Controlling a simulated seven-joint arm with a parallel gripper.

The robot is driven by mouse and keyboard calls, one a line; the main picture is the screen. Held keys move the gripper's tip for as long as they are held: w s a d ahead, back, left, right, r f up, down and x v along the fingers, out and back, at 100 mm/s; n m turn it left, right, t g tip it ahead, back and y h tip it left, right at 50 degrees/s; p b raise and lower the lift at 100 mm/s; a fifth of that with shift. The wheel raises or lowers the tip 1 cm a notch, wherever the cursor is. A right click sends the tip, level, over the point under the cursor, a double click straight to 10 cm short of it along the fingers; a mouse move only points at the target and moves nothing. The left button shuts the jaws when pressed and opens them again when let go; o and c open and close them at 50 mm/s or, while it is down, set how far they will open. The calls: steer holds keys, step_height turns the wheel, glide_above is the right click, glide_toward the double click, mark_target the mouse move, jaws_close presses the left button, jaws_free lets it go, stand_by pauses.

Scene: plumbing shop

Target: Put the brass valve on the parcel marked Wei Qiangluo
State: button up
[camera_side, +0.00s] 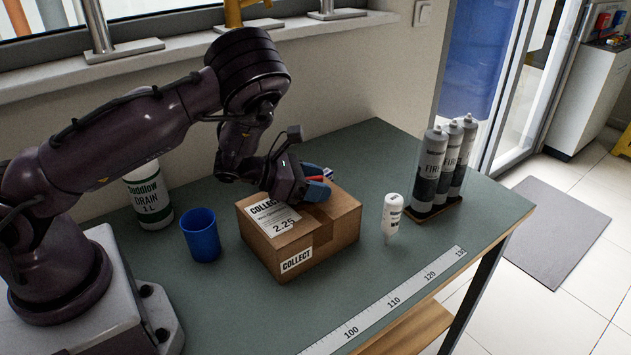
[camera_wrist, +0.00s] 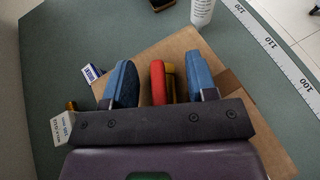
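The brass valve shows in the wrist view as a red handle (camera_wrist: 158,82) with a brass-yellow part (camera_wrist: 170,84) beside it. In the side view only a bit of its red handle (camera_side: 316,178) shows. The parcel (camera_side: 335,222) is a brown cardboard box with COLLECT labels; the name on the top label is too small to read. My gripper (camera_side: 314,183) is low over the parcel's top. Its blue fingers stand either side of the valve in the wrist view (camera_wrist: 161,80), with a gap on each side. Whether the valve touches the parcel is hidden.
A blue cup (camera_side: 200,238) and a drain bottle (camera_side: 148,195) stand left of the parcel. A small white bottle (camera_side: 391,217) and several cartridges (camera_side: 441,165) stand to its right. Small boxes (camera_wrist: 92,73) (camera_wrist: 61,128) lie beside the parcel. A measuring strip (camera_side: 395,300) runs along the front edge.

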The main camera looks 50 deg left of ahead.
steer(key=shift+r, duration=0.1)
steer(key=shift+s+a+r, duration=0.15)
steer(key=shift+s, duration=0.1)
steer(key=v, duration=1.1)
steer(key=shift+r, duration=0.15)
step_height(320, 180, up, 10)
steer(key=w+n+g+y, duration=0.2)
steer(key=n+y, duration=0.5)
steer(key=n, duration=1.8)
steer(key=s+d+r+n+g, duration=0.2)
steer(key=s+d+r+n, duration=0.2)
steer(key=s+n, duration=0.3)
steer(key=s+d+r+n+g+h, duration=0.1)
steer(key=s+d+r+n+g, duration=0.2)
steer(key=s+n, duration=0.5)
step_height(320, 180, up, 2)
steer(key=shift+s+d+r+n+h, duration=0.1)
steer(key=shift+s+d+n+h, duration=0.3)
steer(key=shift+s, duration=0.3)
